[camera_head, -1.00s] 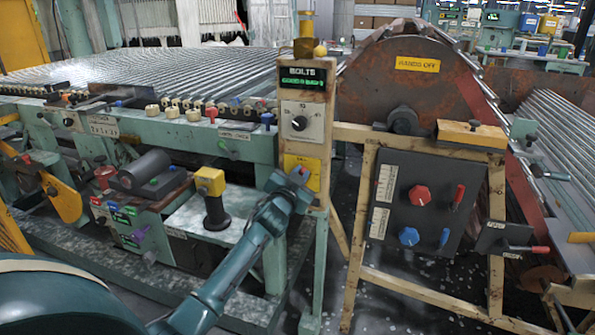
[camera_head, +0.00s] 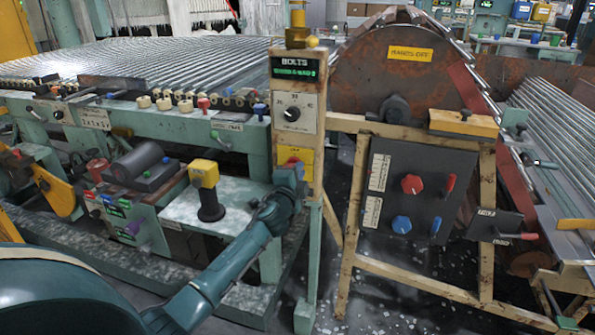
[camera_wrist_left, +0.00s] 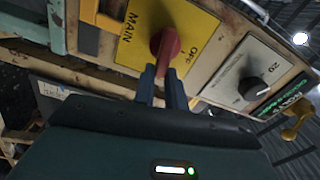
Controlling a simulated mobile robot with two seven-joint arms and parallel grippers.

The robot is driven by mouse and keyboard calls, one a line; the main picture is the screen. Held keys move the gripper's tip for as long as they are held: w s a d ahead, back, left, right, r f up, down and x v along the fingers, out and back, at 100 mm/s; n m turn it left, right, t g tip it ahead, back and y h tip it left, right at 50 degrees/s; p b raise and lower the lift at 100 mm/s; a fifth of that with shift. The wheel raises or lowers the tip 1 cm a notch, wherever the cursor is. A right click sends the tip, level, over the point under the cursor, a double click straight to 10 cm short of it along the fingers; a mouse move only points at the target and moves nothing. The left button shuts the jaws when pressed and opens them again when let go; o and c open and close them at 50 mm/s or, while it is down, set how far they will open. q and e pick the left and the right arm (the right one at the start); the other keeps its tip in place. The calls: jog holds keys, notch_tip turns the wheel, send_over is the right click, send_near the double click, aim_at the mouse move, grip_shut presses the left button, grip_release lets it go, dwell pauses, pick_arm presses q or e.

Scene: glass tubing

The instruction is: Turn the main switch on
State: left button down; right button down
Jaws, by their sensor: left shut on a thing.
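The main switch is a red knob (camera_wrist_left: 165,48) on a yellow plate (camera_wrist_left: 193,32) marked MAIN and OFF in the left wrist view. In the head view the yellow plate (camera_head: 304,171) sits low on the wooden post, with the red knob (camera_head: 293,161) partly hidden by my gripper. My left gripper (camera_wrist_left: 164,75) is shut on the red knob. In the head view my left gripper (camera_head: 291,172) reaches up to the plate from the lower left. My right gripper is not in view.
Above the plate are a black dial (camera_head: 292,113) and a green-lit BOLTS display (camera_head: 294,69). A dark panel (camera_head: 420,195) with red and blue knobs stands to the right. A yellow-topped lever (camera_head: 207,185) stands to the left.

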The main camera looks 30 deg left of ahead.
pick_arm(q)
jog(key=shift+f+m, duration=0.3)
jog(key=shift+m, duration=0.7)
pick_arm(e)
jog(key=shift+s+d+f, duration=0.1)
pick_arm(q)
jog(key=c, duration=1.4)
grip_release()
jog(key=shift+c, duration=0.2)
jog(key=shift+s, duration=0.1)
jog(key=p+v, duration=0.1)
jog(key=v, duration=1.2)
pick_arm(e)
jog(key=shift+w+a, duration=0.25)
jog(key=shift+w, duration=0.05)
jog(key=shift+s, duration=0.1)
